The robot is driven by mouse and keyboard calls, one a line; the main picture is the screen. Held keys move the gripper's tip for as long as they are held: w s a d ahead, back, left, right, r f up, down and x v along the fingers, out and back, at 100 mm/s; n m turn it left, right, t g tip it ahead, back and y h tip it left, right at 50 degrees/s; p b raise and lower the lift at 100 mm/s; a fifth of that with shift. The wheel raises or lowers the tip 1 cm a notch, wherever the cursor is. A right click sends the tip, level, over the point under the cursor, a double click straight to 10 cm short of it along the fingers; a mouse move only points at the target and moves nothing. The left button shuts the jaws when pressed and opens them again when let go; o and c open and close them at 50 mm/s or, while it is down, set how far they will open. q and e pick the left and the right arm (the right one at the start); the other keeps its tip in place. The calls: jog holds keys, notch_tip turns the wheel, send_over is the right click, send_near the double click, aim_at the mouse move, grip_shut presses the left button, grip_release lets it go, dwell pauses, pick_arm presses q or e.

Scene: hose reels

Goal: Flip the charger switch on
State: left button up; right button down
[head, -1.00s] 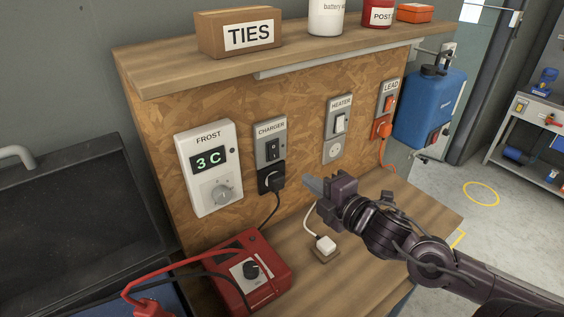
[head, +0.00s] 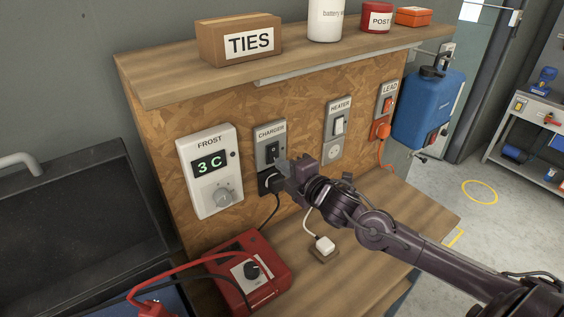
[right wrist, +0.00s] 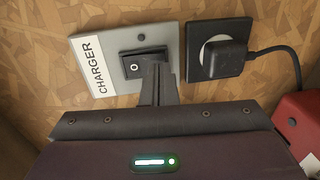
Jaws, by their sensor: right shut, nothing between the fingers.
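The charger switch is a black rocker (head: 272,149) on a grey plate (head: 265,133) labelled CHARGER, fixed to the chipboard panel. It also shows in the right wrist view, where the rocker (right wrist: 145,64) bears a white round mark. My right gripper (head: 281,166) is shut and empty, its fingertips at the lower edge of the switch. In the right wrist view its fingertips (right wrist: 157,72) overlap the rocker's edge; I cannot tell whether they touch. A black plug (right wrist: 228,54) sits in the socket beside the switch plate. My left gripper is not in view.
The FROST box (head: 210,170) is left of the switch, and the HEATER switch (head: 339,124) is to the right. A red charger box (head: 250,272) and a white plug (head: 324,244) lie on the bench below. A shelf (head: 180,75) overhangs the panel.

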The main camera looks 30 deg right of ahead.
jog(key=shift+w+a+f, duration=0.1)
jog(key=shift+w, duration=0.25)
jog(key=shift+w+t+b, duration=0.2)
jog(key=shift+t+b, duration=0.1)
jog(key=shift+b, duration=0.6)
jog(key=shift+f, duration=0.15)
